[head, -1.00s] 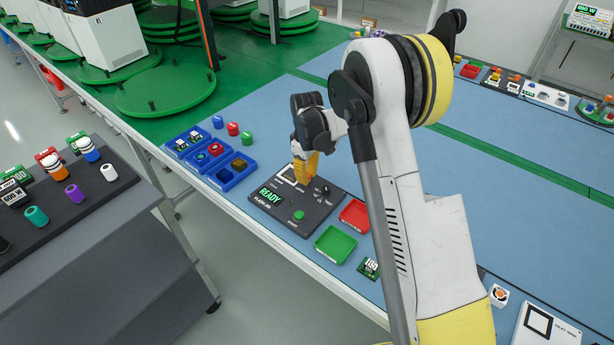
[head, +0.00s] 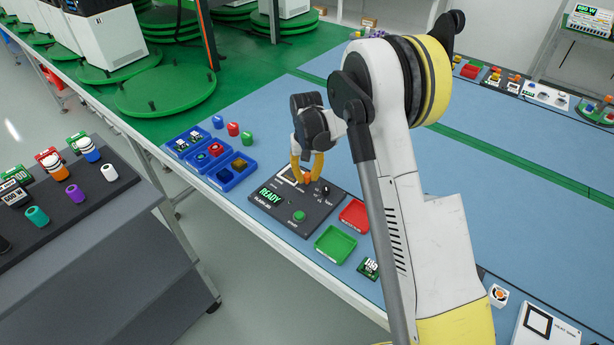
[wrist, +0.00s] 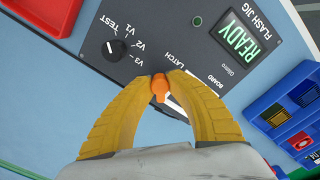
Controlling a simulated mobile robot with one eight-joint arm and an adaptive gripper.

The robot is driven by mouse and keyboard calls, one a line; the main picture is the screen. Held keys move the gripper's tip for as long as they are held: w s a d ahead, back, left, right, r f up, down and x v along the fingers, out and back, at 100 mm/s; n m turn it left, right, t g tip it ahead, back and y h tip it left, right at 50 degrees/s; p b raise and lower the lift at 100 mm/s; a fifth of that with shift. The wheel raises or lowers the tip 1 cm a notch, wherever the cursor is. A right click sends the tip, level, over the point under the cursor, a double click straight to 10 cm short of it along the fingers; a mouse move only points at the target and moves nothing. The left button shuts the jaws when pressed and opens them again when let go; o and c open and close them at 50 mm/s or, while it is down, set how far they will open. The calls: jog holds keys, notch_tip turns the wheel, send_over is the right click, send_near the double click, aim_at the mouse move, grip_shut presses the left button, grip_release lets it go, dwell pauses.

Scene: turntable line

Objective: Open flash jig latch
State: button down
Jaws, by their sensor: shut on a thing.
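The flash jig (head: 318,212) is a dark panel on the blue bench, with a lit green READY display (head: 271,195), a green button (head: 299,216) and a black selector knob (head: 326,190). Its orange latch (wrist: 159,90) shows in the wrist view beside the word LATCH, near the board area. My gripper (head: 306,178) is over the far part of the jig, its yellow fingers pointing down. In the wrist view the fingertips close on the latch from both sides. The fingers hide part of the board area, so whether the latch is open cannot be told.
Blue bins (head: 236,182) with small parts stand left of the jig. A red tray (head: 354,215) and a green tray (head: 335,246) stand to its right. Several loose coloured pieces lie behind the bins. The blue bench beyond the jig is clear.

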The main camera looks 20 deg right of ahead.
aim_at(307, 176)
jog(key=m, duration=0.3)
jog(key=shift+m, duration=2.3)
jog(key=c, duration=1.3)
grip_release()
jog(key=shift+o, duration=0.2)
jog(key=shift+r, duration=0.1)
notch_tip(307, 176, up, 12)
